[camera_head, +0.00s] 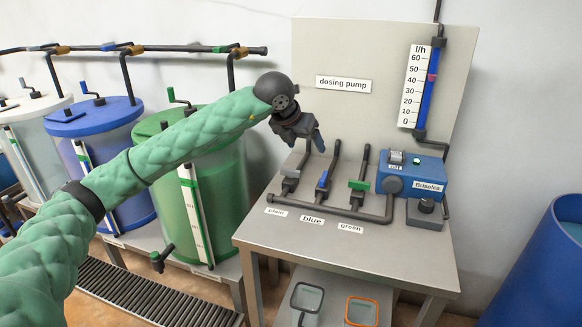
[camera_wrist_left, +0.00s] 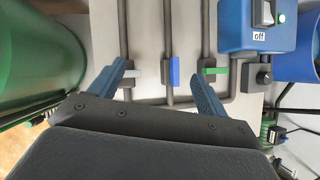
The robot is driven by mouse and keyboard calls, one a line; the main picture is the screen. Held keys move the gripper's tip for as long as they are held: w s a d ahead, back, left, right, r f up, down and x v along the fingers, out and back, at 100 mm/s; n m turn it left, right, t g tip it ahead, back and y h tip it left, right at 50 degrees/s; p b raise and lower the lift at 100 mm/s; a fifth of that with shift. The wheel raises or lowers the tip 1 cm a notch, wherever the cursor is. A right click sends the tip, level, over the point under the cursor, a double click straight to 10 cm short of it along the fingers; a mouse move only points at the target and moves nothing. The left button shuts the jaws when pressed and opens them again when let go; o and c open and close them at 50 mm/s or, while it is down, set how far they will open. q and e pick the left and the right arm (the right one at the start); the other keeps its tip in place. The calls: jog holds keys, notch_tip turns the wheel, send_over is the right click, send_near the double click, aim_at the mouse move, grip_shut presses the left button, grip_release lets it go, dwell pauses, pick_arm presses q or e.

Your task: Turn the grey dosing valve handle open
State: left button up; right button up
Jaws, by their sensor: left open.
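The grey valve handle (camera_head: 291,172) is the leftmost on the bench, above the "plain" label (camera_head: 275,212). It lies crosswise to its pipe. In the left wrist view the grey handle (camera_wrist_left: 134,72) shows just right of the left fingertip. My left gripper (camera_head: 311,143) is open and empty, above and behind the valves in the head view. In the left wrist view its blue fingers (camera_wrist_left: 158,68) spread on either side of the grey and blue handles in the picture. I see no contact with the grey handle. My right gripper is not in view.
The blue handle (camera_head: 322,180) lies along its pipe; the green handle (camera_head: 359,185) lies crosswise. A blue pump box (camera_head: 425,172) stands to the right, its switch label reading "off" (camera_wrist_left: 259,36). A backboard (camera_head: 375,60) rises behind. The bench front (camera_head: 340,252) is clear.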

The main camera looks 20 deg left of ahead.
aim_at(290, 170)
pick_arm(q)
jog(key=a+f+y, duration=0.1)
jog(key=f, duration=0.1)
jog(key=a+f+n+g+p, duration=0.1)
jog(key=f, duration=0.2)
jog(key=a+f+n+y, duration=0.1)
jog(key=a+f, duration=0.1)
jog(key=shift+w+a+f+g+y, duration=0.1)
jog(key=shift+w+f+g+y, duration=0.05)
jog(key=shift+f+g+y, duration=0.2)
jog(key=shift+w+f, duration=0.2)
jog(key=shift+f, duration=0.4)
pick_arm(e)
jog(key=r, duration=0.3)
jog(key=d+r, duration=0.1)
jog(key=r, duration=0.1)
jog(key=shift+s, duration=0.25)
pick_arm(q)
jog(key=c, duration=1)
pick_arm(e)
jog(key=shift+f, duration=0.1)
